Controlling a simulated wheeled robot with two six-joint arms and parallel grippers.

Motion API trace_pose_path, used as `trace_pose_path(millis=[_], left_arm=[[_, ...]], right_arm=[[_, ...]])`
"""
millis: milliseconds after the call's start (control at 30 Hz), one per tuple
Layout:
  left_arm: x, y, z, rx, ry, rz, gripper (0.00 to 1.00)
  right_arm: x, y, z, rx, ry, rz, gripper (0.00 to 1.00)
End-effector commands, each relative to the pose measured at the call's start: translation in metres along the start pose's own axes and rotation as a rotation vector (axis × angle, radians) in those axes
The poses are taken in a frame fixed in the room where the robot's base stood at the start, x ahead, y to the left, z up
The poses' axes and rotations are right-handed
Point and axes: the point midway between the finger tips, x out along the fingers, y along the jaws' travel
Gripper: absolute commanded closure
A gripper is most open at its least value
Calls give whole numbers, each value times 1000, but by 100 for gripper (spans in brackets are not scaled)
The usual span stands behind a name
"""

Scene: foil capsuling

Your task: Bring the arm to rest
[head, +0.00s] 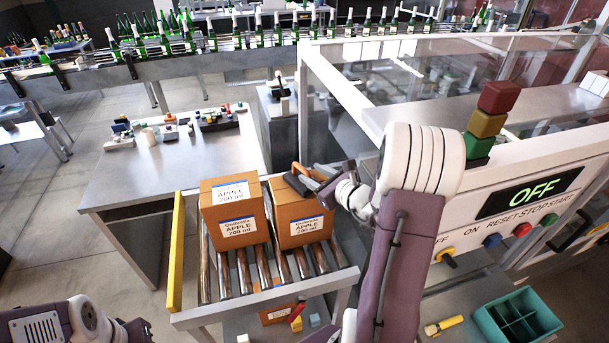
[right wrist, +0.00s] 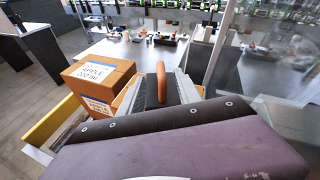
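My right gripper (head: 311,180) is over the top of the right-hand cardboard box, with its fingers apart. In the right wrist view, an orange-brown handle (right wrist: 161,82) stands between the spread fingers, with a gap showing on each side. The same handle shows in the head view (head: 303,170). What the handle belongs to is mostly hidden. Part of my left arm (head: 85,322) shows at the bottom left; its fingertips do not show.
Two labelled boxes, left (head: 237,210) and right (head: 300,226), stand on a roller conveyor (head: 222,275) with a yellow side rail (head: 176,250). A control panel with an OFF display (head: 533,192) and a stacked light (head: 490,115) stand right. A teal bin (head: 517,318) sits lower right.

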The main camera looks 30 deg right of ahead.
Motion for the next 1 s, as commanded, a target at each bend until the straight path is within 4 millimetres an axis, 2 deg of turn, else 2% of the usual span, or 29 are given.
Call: trace_pose_path(millis=[100,233,567,667,767,833,867,900,933,1000], left_arm=[[7,0,1,0,0,0,100],[8,0,1,0,0,0,100],[8,0,1,0,0,0,100],[16,0,2,0,0,0,100],[41,-1,4,0,0,0,100],[56,-1,6,0,0,0,100],[61,-1,6,0,0,0,100],[68,-1,7,0,0,0,100],[73,-1,8,0,0,0,100],[84,-2,9,0,0,0,100]], right_arm=[[-17,-1,-1,-1,-2,-3,60],[-25,0,0,-1,-1,-1,60],[-26,0,1,0,-1,1,60],[-18,15,-1,-13,-11,35,60],[6,72,5,-76,-61,157,60],[13,135,10,-167,-94,321,60],[11,164,7,-219,-98,403,60],[5,200,0,-298,-98,515,60],[-2,226,-8,-363,-94,601,60],[-26,281,-35,-543,-82,806,60]])
